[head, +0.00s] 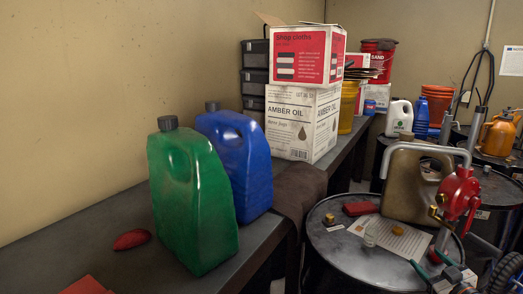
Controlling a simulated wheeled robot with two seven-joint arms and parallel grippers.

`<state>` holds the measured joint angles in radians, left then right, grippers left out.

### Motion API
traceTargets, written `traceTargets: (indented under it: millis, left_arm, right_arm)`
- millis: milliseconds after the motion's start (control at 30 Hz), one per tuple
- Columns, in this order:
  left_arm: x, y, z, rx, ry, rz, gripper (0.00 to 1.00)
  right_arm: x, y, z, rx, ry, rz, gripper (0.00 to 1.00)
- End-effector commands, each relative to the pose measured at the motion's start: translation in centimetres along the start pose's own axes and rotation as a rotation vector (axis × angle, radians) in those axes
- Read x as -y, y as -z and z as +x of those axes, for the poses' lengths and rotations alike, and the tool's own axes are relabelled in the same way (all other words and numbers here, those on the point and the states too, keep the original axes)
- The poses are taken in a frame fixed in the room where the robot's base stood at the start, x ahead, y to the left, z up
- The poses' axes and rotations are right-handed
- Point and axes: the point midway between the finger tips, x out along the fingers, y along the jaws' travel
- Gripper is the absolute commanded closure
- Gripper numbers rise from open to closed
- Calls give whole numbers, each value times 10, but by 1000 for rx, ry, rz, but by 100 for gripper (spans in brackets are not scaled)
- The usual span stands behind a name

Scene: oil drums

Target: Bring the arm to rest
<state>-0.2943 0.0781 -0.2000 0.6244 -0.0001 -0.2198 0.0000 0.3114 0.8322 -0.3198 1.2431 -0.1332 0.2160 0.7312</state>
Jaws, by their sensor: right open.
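My right gripper (428,264) shows small at the bottom right, its open fingers pointing up and left. It is in front of the near oil drum (345,262), and I see nothing between its fingers. Its arm is mostly out of the picture. My left gripper is not in view. A red hand pump (459,194) with a bent grey pipe stands just above and right of my right gripper. I cannot tell whether they touch.
A green jug (195,205) and a blue jug (243,165) stand on the left bench (110,262). A tan jug (408,192), a paper sheet (375,243) and a red item (360,209) are on the near drum. Shop-cloth and amber-oil boxes (290,95) are stacked farther back.

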Motion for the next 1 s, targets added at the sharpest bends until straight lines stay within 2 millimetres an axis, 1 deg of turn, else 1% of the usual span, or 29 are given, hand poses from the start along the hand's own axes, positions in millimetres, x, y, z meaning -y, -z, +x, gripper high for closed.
traceTargets:
  millis: [33,167,200,267,300,367,467,500,567,600,667,700,767,800,867,900,967,1000]
  left_arm:
    - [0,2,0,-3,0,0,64]
    - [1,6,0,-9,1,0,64]
    - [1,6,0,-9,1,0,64]
    - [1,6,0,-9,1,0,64]
    - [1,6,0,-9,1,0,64]
    - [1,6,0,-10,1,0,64]
    - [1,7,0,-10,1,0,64]
    - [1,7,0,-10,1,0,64]
    - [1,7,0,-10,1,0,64]
    - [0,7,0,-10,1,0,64]
    - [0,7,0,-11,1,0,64]
    - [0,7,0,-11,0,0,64]
    - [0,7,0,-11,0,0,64]
    - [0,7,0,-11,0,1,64]
    - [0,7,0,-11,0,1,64]
    - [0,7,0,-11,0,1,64]
    - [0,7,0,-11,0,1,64]
    - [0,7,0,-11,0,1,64]
  right_arm:
    - [18,-4,-6,-9,11,-37,34]
    - [61,-18,-20,-29,38,-125,34]
    - [60,4,-25,-69,49,-127,34]
    - [66,26,-34,-119,70,-143,34]
    - [72,42,-42,-157,85,-158,34]
    - [79,65,-55,-214,106,-180,34]
    - [93,107,-81,-322,141,-224,34]
    - [99,126,-94,-372,155,-244,34]
    - [108,155,-118,-454,174,-278,34]
    - [115,175,-136,-513,186,-303,34]
    - [125,206,-168,-611,202,-342,34]
    - [132,225,-192,-679,211,-371,34]
    - [142,252,-228,-781,221,-416,34]
    - [148,268,-254,-849,224,-445,34]
    - [157,290,-294,-952,225,-487,34]
    - [162,303,-321,-1020,224,-516,34]
    - [170,318,-362,-1120,220,-557,34]
    - [175,327,-388,-1184,215,-583,34]
